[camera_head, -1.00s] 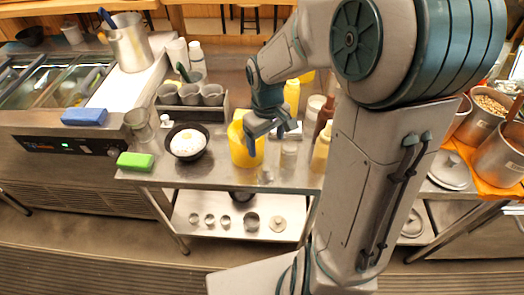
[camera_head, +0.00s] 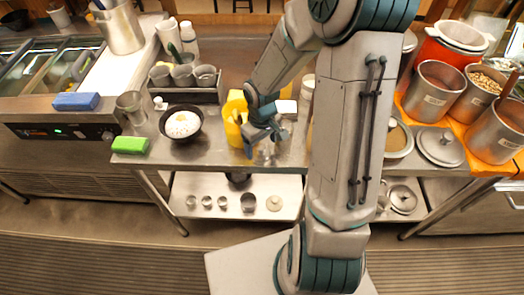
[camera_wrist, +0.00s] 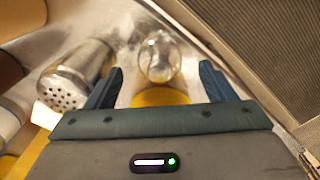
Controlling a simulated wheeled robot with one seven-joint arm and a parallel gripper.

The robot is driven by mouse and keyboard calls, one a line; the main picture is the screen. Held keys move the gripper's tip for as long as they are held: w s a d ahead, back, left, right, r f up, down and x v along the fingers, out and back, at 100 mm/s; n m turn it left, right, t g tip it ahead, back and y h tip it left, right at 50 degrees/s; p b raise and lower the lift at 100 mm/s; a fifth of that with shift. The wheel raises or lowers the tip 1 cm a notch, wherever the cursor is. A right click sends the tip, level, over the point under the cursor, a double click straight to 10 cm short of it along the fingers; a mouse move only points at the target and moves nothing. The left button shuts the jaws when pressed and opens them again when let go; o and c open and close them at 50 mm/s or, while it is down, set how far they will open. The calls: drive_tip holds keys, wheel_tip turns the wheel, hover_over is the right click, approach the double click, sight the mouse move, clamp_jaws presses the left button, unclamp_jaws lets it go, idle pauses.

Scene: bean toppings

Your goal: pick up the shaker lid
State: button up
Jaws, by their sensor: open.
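The shaker lid (camera_wrist: 160,57) looks like a small clear, rounded cap on the steel table, near its front edge. In the wrist view it sits between and just ahead of the fingertips, not touching either one. My gripper (camera_wrist: 161,68) is open and empty, with one finger on each side of the lid. In the head view my gripper (camera_head: 266,143) is low over the table, beside the yellow container, and hides most of the lid.
The yellow container (camera_head: 235,125) is close beside my gripper. A black bowl (camera_head: 182,124) with rice and egg, a green sponge (camera_head: 130,145) and a cup rack (camera_head: 187,93) lie to the left. Steel pots (camera_head: 436,88) stand on the right. The table's front edge is near.

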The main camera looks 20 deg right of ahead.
drive_tip(key=shift+f, duration=1.25)
drive_tip(key=c, duration=0.8)
drive_tip(key=shift+r, duration=0.1)
